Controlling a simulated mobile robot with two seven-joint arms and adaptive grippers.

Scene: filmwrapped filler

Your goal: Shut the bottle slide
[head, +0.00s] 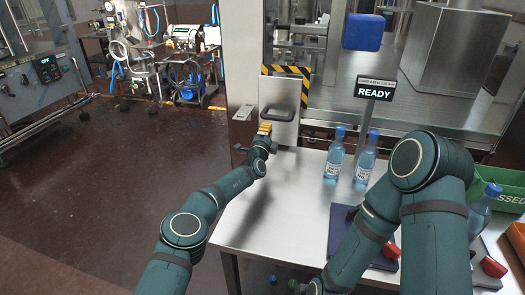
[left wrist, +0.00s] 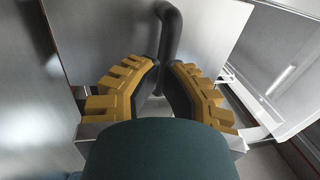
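The bottle slide appears to be the upright brushed-metal panel (head: 284,92) at the back left of the table, beside striped black-and-yellow edging. Its dark handle (head: 277,115) sticks out from the panel's lower part. In the left wrist view the handle (left wrist: 168,40) runs down between the yellow fingers. My left gripper (head: 265,129) is at the handle; its fingers (left wrist: 163,75) lie close against both sides and look shut on it. The inner contact is partly hidden.
Two blue-capped bottles (head: 335,155) (head: 366,160) stand upright on the metal table (head: 262,215), right of the panel. A READY sign (head: 374,92) stands behind them. Another bottle (head: 480,212), a green bin (head: 506,196) and red items (head: 492,267) are at the right. The table's left part is clear.

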